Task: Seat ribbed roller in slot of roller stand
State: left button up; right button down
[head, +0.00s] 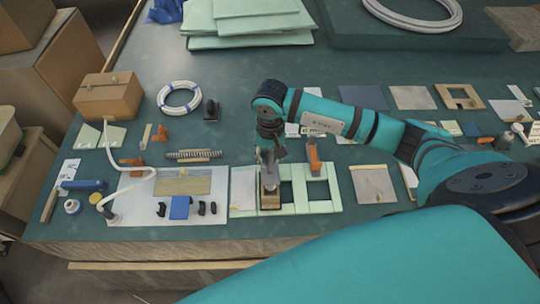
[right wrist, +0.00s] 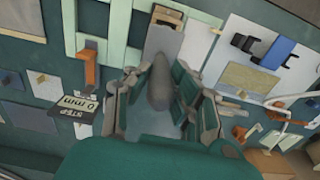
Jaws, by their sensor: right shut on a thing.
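A ribbed, coil-like grey bar (head: 193,154), which looks like the ribbed roller, lies left of my right gripper, close to a small pale wooden piece. I cannot make out a slotted roller stand with certainty. My right gripper (head: 269,163) points down over the pale green frame (head: 320,190). It is shut on a grey rounded thing (right wrist: 160,85), seen between its fingers in the right wrist view. Below it is a small tan block (head: 270,201); whether the held thing touches or belongs to the block I cannot tell. My left gripper is out of view.
A coiled white hose (head: 180,97) and a cardboard box (head: 108,97) are farther back. Bare table shows around (head: 235,100).

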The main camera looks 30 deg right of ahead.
aim_at(270, 166)
dwell(0.7)
jog(key=shift+b, duration=0.35)
jog(key=shift+f, duration=0.25)
jog(key=shift+f+b, duration=0.35)
jog(key=shift+b, duration=0.15)
jog(key=shift+f+b, duration=2.15)
jog(key=shift+b, duration=0.05)
jog(key=c, duration=1.1)
grip_release()
jog(key=shift+r, duration=0.1)
